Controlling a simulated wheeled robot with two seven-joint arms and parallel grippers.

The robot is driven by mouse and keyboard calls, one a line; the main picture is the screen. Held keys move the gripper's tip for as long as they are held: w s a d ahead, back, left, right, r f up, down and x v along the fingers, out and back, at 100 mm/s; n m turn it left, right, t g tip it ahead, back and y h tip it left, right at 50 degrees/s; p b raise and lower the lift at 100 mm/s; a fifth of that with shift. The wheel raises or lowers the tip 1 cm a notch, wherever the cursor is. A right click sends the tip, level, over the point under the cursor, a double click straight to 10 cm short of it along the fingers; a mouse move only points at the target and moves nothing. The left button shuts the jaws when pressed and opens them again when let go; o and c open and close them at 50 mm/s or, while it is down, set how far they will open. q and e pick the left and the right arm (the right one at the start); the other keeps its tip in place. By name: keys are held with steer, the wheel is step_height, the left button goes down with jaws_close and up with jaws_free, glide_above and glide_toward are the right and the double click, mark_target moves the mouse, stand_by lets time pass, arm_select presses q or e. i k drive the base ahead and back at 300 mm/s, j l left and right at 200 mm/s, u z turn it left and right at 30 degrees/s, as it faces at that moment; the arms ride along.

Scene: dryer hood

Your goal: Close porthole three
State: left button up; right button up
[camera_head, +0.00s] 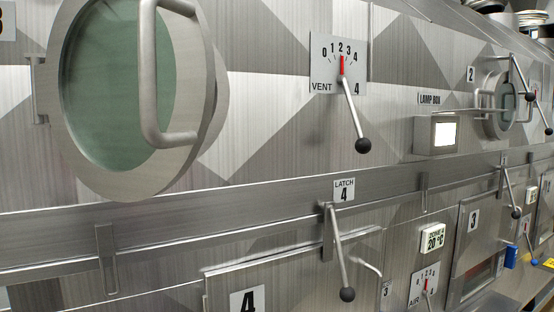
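A large round porthole (195,160) with a thick metal rim, greenish glass (115,85) and a curved bar handle (150,90) fills the upper left; its top is cut off by the frame. Its hinge (38,90) is on its left. The cover looks tilted out from the wall on its right side, with a ring edge showing behind it; how wide the gap is I cannot tell. A partly cut-off number plate (7,20), seemingly a 3, is at the top left corner. Neither of my grippers is in view.
A vent lever (352,115) and a latch lever (340,255) stick out right of the large porthole. A lit lamp box (437,134) and a smaller porthole (497,105) beside plate 2 are farther right. A ledge runs below.

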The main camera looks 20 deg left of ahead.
mark_target(126, 89)
steer(key=u, duration=1.75)
steer(key=k+j, duration=0.05)
steer(key=k, duration=0.05)
